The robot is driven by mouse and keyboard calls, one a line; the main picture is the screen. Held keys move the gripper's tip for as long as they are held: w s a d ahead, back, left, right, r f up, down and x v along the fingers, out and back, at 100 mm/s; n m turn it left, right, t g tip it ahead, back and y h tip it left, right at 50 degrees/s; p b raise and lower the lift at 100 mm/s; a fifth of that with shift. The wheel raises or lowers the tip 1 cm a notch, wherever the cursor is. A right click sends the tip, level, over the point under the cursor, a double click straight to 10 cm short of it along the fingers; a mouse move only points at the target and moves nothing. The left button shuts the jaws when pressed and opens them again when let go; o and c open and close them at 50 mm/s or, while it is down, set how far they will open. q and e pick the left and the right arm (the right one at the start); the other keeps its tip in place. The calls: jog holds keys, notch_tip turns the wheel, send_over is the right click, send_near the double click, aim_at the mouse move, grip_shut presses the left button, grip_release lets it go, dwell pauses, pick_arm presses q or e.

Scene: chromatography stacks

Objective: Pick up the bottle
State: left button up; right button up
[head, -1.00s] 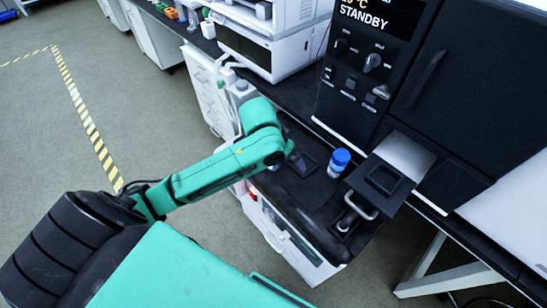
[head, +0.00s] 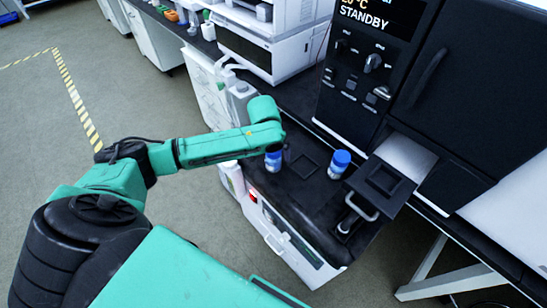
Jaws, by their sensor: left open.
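Two small bottles with blue caps stand upright on the black bench top. The left bottle (head: 273,162) is right under the end of my left arm, partly covered by it. The right bottle (head: 340,164) stands clear beside a black hatch. My left gripper (head: 275,148) is open, close to the left bottle and mostly hidden by my wrist. I cannot tell whether it touches that bottle. My right gripper is out of view.
A black hatch with a metal handle (head: 362,207) sits right of the bottles. A dark instrument (head: 365,70) stands behind. A white bottle (head: 232,178) is below my forearm, and white containers (head: 240,97) stand beyond it.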

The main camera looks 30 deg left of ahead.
pick_arm(q)
jog(key=shift+x, duration=0.85)
jog(key=shift+r, duration=0.1)
grip_shut()
jog(key=shift+r, duration=0.1)
